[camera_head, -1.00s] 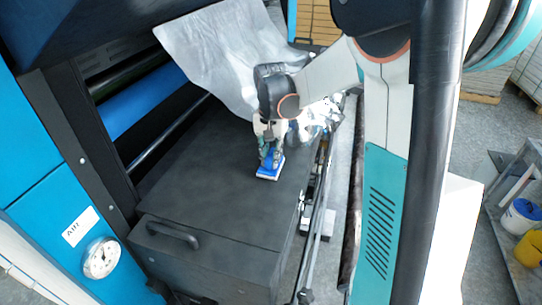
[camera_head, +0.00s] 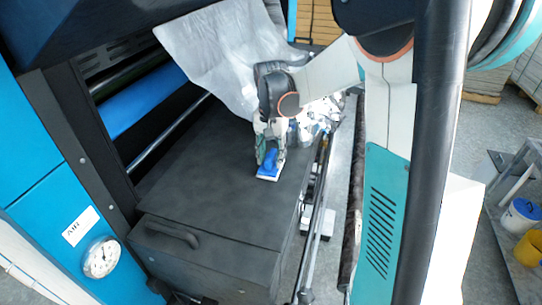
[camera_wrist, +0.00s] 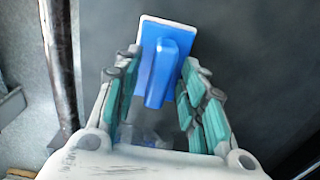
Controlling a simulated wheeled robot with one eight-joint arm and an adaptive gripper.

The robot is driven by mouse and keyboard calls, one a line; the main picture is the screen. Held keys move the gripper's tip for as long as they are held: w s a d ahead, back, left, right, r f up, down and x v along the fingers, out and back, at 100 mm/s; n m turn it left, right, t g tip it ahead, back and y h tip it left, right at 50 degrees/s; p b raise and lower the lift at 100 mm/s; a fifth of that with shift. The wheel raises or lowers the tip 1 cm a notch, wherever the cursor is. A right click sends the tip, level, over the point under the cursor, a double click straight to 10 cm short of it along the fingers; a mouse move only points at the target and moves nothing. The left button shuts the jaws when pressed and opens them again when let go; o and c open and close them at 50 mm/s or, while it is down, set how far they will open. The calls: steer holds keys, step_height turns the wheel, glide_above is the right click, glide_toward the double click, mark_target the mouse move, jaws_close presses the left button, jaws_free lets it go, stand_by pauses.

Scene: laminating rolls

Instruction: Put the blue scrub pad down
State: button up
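The blue scrub pad (camera_head: 268,174) has a raised blue handle and a white underside. It lies flat on the dark top of the black cabinet (camera_head: 215,205). My gripper (camera_head: 270,158) points down over the pad. In the wrist view, the fingers of my gripper (camera_wrist: 161,64) stand apart on both sides of the handle of the pad (camera_wrist: 163,70), with a gap visible on each side. The gripper is open around the handle. Part of the pad's near end is hidden by the fingers.
A crumpled translucent sheet (camera_head: 215,55) hangs behind my gripper. A blue roller (camera_head: 150,100) sits in the machine on the left. A long rail (camera_head: 318,225) runs along the cabinet's right side. The cabinet top around the pad is clear.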

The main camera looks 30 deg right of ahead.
mark_target(271, 155)
step_height(271, 155, up, 12)
steer(key=shift+f, duration=0.25)
stand_by(0.6)
